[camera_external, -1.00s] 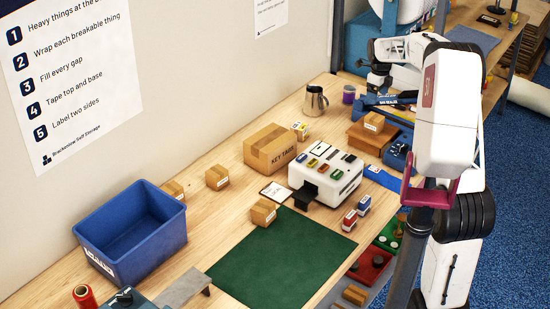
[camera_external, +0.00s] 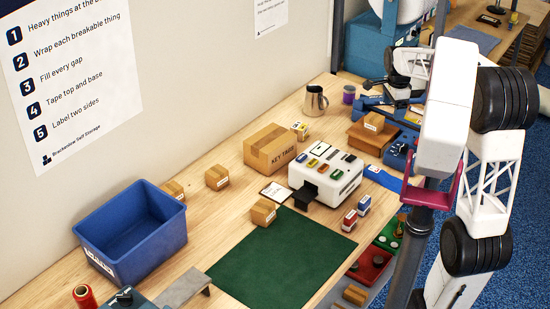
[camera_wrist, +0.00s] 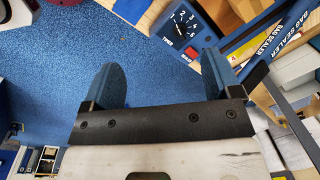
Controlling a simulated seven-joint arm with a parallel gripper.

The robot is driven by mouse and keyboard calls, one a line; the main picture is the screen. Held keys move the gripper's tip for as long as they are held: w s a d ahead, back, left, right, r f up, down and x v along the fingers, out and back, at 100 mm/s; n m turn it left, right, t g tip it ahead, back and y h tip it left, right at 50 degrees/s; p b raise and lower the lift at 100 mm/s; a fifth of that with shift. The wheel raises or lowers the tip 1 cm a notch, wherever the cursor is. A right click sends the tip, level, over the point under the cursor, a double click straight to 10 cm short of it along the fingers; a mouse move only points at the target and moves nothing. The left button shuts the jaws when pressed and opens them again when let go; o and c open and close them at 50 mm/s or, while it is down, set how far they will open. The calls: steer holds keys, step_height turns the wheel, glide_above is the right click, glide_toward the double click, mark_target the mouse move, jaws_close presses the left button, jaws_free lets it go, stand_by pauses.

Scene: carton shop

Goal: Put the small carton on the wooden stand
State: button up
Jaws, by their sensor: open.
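A small brown carton (camera_external: 374,122) sits on top of the wooden stand (camera_external: 362,135), toward the far right end of the bench in the external view. My gripper (camera_wrist: 160,82) is open and empty in the wrist view, above blue floor beside the bench. In the external view it is partly hidden behind my arm, near the far end of the bench.
A large "KEY TAGS" carton (camera_external: 270,150) and a white machine (camera_external: 326,183) stand mid-bench. A blue bin (camera_external: 130,232) is at left. The green mat (camera_external: 275,262) is mostly clear. A blue timer (camera_wrist: 182,30) and bag sealer (camera_wrist: 262,48) lie near my gripper.

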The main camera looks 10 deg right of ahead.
steer(key=s+f+n, duration=0.2)
steer(key=s+n, duration=0.6)
steer(key=s, duration=0.8)
steer(key=s+a+f+n+t, duration=0.1)
steer(key=s+f+n, duration=0.2)
steer(key=s+n, duration=0.5)
steer(key=s, duration=0.9)
steer(key=shift+s+a+t, duration=0.2)
steer(key=shift+s+t, duration=0.1)
